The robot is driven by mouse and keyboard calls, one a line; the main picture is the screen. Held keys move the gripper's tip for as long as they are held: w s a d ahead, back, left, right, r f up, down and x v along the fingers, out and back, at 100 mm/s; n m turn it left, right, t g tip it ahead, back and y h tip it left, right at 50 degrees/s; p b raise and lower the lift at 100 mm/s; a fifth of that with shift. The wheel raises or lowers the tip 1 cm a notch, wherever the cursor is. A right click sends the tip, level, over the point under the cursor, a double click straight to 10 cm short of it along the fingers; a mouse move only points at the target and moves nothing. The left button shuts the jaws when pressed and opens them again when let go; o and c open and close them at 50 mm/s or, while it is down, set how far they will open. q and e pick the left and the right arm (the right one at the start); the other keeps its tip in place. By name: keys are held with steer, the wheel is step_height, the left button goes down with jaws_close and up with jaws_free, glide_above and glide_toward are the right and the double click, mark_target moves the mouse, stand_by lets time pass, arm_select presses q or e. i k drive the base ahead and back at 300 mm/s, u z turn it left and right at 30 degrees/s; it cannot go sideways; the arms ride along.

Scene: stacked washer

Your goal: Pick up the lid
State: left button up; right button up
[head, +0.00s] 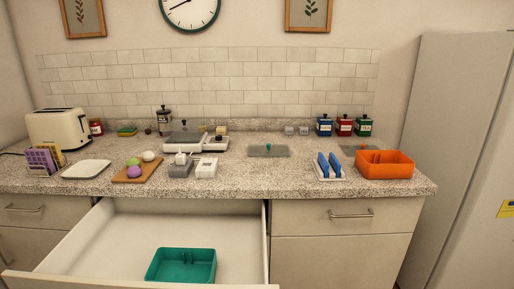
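A flat grey, see-through-looking lid (256,153) with a small teal knob (268,146) lies on the speckled counter, right of centre. A similar grey flat piece (350,149) lies at the right, partly hidden behind an orange bin (398,166). A teal bin (166,265), open at the top, sits in the pulled-out drawer. Neither of my grippers shows in the head view.
The open drawer (95,253) juts out at the front left. A blue-item rack (330,172), white and grey boxes (206,168), a cutting board (130,174) and canisters (344,126) stand on the counter (265,185). Bare counter lies in front of the lid.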

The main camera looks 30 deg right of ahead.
mark_target(268, 150)
steer(key=i, duration=0.65)
steer(key=z, duration=1.4)
